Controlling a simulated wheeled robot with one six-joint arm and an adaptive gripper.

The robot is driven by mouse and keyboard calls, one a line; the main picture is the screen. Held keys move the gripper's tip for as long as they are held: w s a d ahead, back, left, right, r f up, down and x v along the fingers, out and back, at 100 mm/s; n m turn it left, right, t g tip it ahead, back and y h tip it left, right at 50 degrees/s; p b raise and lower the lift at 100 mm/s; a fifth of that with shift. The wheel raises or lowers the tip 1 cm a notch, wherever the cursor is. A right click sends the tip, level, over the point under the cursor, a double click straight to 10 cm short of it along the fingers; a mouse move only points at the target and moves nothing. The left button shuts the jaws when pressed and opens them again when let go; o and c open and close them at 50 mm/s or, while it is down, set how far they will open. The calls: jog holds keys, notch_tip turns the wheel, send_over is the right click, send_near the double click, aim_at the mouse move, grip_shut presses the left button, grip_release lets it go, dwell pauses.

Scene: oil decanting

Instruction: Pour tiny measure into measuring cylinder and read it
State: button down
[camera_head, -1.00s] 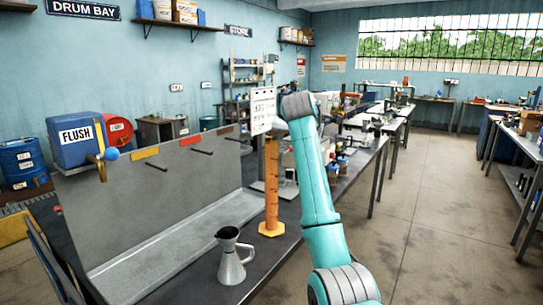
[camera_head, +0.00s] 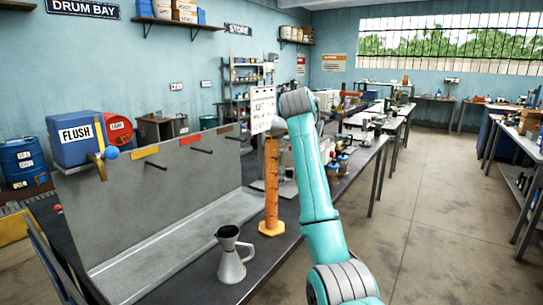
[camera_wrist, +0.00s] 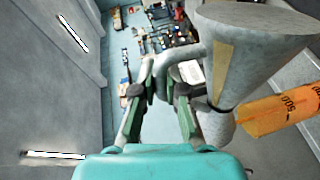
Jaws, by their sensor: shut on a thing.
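My gripper (camera_wrist: 168,88) shows in the wrist view, with its fingers shut on the handle of a grey metal measure (camera_wrist: 250,55). The measure's wide end is at the upper right; it narrows to a neck and flares again below. A yellow strip runs along its side. The orange measuring cylinder (camera_wrist: 285,108), marked 500, lies just beside and partly behind the measure in that view. In the head view the cylinder (camera_head: 271,190) stands upright on the bench on its hexagonal foot.
Another grey metal jug (camera_head: 232,265) with a handle stands upright on the bench (camera_head: 270,255) at the front. A grey panel with pegs (camera_head: 150,200) backs the bench on the left. A white card (camera_head: 263,109) shows behind the cylinder. The floor at right is clear.

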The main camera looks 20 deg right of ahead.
jog(key=shift+w+a+r+n+p, duration=0.25)
jog(key=shift+a+r+n+p, duration=0.15)
jog(key=shift+r, duration=0.1)
jog(key=shift+w+a+r+n+p, duration=0.25)
jog(key=shift+a+r+n+p, duration=0.05)
jog(key=shift+r+n, duration=0.15)
dwell(2.6)
jog(key=f, duration=0.1)
jog(key=s+d+f+m, duration=0.1)
jog(key=d+f+m, duration=0.1)
jog(key=shift+s+d+f+m, duration=0.1)
jog(key=shift+s+d+m, duration=0.15)
jog(key=shift+s, duration=0.1)
jog(key=shift+a+f, duration=0.1)
jog(key=shift+a, duration=0.05)
jog(key=shift+s+d+f+m+y+b, duration=0.2)
jog(key=shift+d+f+m+y+b, duration=0.1)
jog(key=shift+f+m+b, duration=0.1)
jog(key=s+d+f+m+t+b, duration=0.1)
jog(key=d+f+m+b, duration=0.1)
jog(key=f+m, duration=0.4)
jog(key=s+d+f+m+t+b, duration=0.1)
jog(key=f+m+b, duration=0.3)
jog(key=f, duration=0.7)
jog(key=shift+s+d+f+m+t+y, duration=0.35)
jog(key=shift+d+m+t, duration=0.2)
jog(key=shift+m, duration=0.85)
